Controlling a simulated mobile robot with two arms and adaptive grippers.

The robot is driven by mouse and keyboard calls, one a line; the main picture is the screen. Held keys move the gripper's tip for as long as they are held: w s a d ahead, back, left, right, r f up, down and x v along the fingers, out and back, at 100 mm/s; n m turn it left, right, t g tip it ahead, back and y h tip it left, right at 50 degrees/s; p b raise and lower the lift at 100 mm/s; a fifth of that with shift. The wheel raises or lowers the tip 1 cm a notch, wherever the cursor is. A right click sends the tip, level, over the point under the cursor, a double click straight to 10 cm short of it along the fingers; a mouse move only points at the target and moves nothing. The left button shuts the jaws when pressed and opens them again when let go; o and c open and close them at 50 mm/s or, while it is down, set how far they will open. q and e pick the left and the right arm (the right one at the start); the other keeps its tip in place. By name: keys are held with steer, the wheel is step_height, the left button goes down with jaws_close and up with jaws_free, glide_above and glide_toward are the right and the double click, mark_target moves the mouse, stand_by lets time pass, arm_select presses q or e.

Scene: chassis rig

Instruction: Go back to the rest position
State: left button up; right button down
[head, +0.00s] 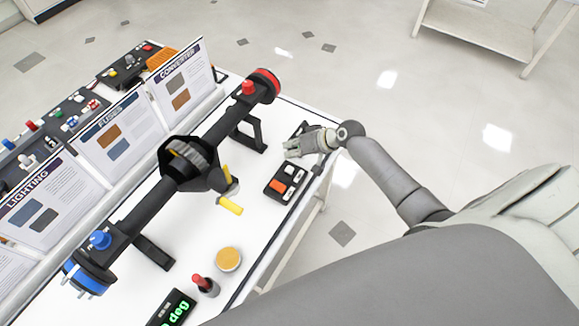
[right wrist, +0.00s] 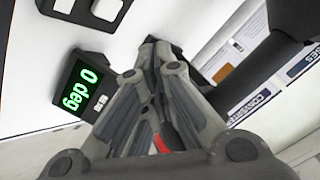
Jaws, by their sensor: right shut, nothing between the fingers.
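My right gripper (head: 300,146) is shut and empty. It hangs over the right edge of the white table, just above the black box with orange and white buttons (head: 274,187). In the right wrist view the closed fingers (right wrist: 152,50) lie in front of the white table top, beside a black display box (right wrist: 68,96) that reads "0 deg" in green. My left gripper is not in view.
The black axle rig (head: 140,207) spans the table left of my right gripper, with a red hub (head: 267,83) and a blue hub (head: 84,277). A red-topped post (head: 206,286) and yellow disc (head: 228,259) stand near the front.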

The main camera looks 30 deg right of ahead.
stand_by(0.6)
